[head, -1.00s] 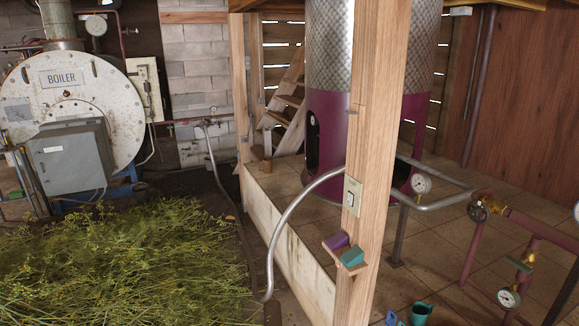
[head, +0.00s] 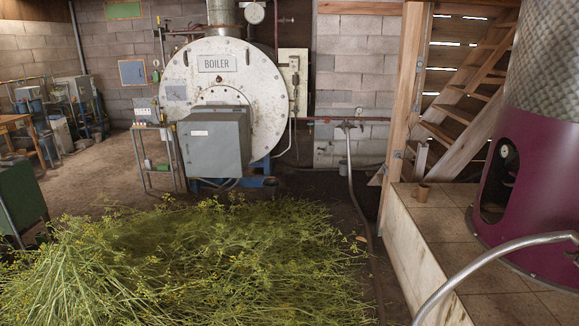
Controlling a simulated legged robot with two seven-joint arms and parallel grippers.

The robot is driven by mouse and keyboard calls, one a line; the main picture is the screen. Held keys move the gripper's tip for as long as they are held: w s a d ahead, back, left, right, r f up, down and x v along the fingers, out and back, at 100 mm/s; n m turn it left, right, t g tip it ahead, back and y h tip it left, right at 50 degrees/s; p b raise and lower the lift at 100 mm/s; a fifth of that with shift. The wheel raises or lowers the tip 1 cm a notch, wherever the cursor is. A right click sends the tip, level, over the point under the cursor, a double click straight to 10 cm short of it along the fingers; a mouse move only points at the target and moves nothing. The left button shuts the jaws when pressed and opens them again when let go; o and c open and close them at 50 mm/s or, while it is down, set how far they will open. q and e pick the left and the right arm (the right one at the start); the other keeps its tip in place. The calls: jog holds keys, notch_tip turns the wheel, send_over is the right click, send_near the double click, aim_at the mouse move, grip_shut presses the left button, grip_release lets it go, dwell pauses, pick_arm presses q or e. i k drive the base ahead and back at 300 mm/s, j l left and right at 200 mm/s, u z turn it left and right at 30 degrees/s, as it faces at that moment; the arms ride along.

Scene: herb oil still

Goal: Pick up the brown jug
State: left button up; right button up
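Neither of my grippers shows in the head view.
A big heap of cut green herbs (head: 200,265) fills the floor in front. The white boiler (head: 222,85) stands behind it. The purple still (head: 530,190) and a curved metal pipe (head: 490,262) are at the right. Bare floor lies at the left.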

aim_at(423, 189)
jog(key=i, duration=0.75)
jog(key=i+j+z, duration=0.1)
jog(key=i, duration=0.6)
jog(key=i+j+z, duration=0.1)
jog(key=i, duration=0.6)
jog(key=i+l+z, duration=0.25)
jog(key=i, duration=0.65)
jog(key=i+z, duration=0.3)
jog(key=i, duration=0.6)
jog(key=i+j+z, duration=0.25)
jog(key=i, duration=0.65)
jog(key=i+l, duration=0.2)
jog(key=i, duration=0.25)
jog(key=i+l+z, duration=0.1)
jog(key=i, duration=0.35)
jog(key=i+l, duration=0.3)
jog(key=i, duration=0.15)
